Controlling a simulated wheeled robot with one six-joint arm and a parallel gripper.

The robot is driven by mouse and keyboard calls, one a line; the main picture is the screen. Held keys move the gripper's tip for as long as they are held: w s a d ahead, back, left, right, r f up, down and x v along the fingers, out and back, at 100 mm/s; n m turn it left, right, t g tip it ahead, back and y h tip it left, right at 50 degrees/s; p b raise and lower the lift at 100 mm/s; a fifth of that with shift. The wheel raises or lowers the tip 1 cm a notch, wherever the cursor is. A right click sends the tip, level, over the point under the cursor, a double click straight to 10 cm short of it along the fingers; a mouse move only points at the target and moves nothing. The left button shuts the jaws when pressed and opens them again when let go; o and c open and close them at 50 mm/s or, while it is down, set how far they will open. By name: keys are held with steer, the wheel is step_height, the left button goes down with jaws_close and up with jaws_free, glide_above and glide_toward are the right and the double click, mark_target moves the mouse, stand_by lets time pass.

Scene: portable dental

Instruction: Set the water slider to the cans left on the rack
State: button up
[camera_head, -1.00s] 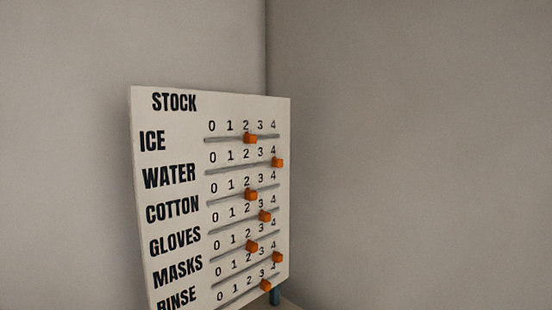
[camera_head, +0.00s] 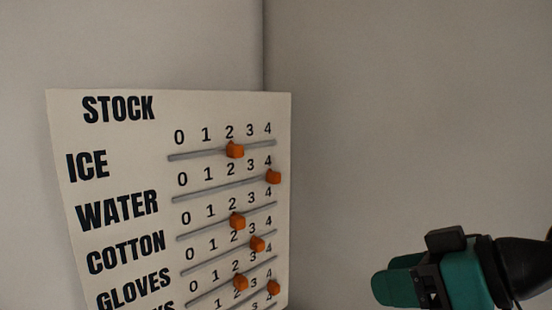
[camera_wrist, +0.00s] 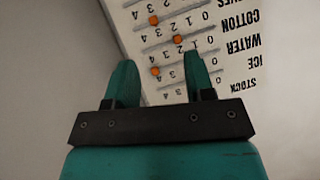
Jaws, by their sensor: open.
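The white STOCK board (camera_head: 62,125) stands at left in the head view, its rows numbered 0 to 4. The WATER row, second from the top, has its orange slider knob (camera_head: 273,177) at 4, at the right end of its track. My gripper (camera_head: 385,276) is open and empty, to the right of the board and apart from it. In the wrist view the board appears upside down beyond my open fingers (camera_wrist: 160,64). A knob that looks like the WATER one (camera_wrist: 155,72) shows between them. The rack and cans are not in view.
The ICE knob (camera_head: 235,150) above is at 2, the COTTON knob (camera_head: 237,222) below at 2, and the GLOVES knob (camera_head: 258,243) at 3. More rows continue below. Bare grey walls (camera_head: 400,120) meet in a corner behind the board. The space right of the board is clear.

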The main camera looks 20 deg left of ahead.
steer(key=w+a+r+t+y+p, duration=0.2)
steer(key=w+a+r+t+y, duration=0.2)
steer(key=w+a+r+y, duration=0.25)
steer(key=h+p, duration=0.2)
steer(key=p, duration=0.8)
glide_toward(278, 175)
steer(key=shift+n, duration=0.4)
steer(key=x, duration=0.8)
steer(key=shift+w+a+r, duration=0.1)
steer(key=shift+a, duration=0.15)
steer(key=shift+w+a, duration=0.2)
steer(key=shift+a, duration=0.15)
